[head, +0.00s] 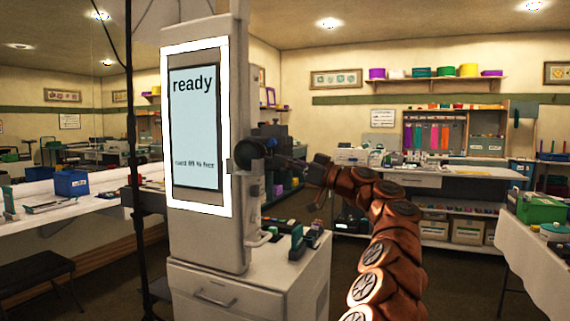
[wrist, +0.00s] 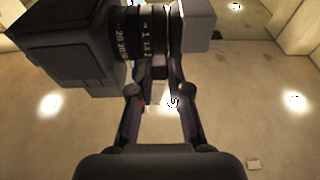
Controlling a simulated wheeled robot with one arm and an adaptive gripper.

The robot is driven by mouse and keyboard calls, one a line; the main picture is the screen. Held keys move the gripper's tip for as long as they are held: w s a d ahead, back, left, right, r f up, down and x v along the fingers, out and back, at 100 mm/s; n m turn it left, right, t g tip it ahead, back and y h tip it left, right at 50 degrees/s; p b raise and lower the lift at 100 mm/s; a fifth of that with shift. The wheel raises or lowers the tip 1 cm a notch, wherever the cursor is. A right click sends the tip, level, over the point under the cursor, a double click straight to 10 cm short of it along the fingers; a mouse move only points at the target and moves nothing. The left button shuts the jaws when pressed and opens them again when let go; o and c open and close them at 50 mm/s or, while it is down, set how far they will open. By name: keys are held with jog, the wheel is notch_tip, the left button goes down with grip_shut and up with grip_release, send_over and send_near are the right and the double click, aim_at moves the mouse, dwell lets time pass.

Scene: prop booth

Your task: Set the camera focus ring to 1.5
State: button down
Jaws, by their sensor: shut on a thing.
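The camera (wrist: 70,48) is a dark box at the upper left of the wrist view, with its black lens extending to the right. The focus ring (wrist: 147,30) carries white numbers; I make out a 1 and what may be 1.5, but cannot tell which mark is set. My gripper (wrist: 160,72) is shut on the focus ring from below in the picture, with a fingertip at each side. In the head view my gripper (head: 292,161) reaches the dark camera lens (head: 257,149) at the booth's right side. The fingertips are too small there to tell apart.
The white booth (head: 249,95) has a lit screen (head: 195,130) reading "ready". Small items lie on its lower ledge (head: 292,236). A draped table (head: 540,253) stands at the right and shelves (head: 460,205) at the back. Floor between is clear.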

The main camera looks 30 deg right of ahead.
jog(key=shift+w+f, duration=0.1)
jog(key=shift+f, duration=0.2)
jog(key=c, duration=1.4)
grip_release()
jog(key=shift+o, duration=1.4)
jog(key=shift+r, duration=0.15)
jog(key=v, duration=1.2)
jog(key=shift+a, duration=0.15)
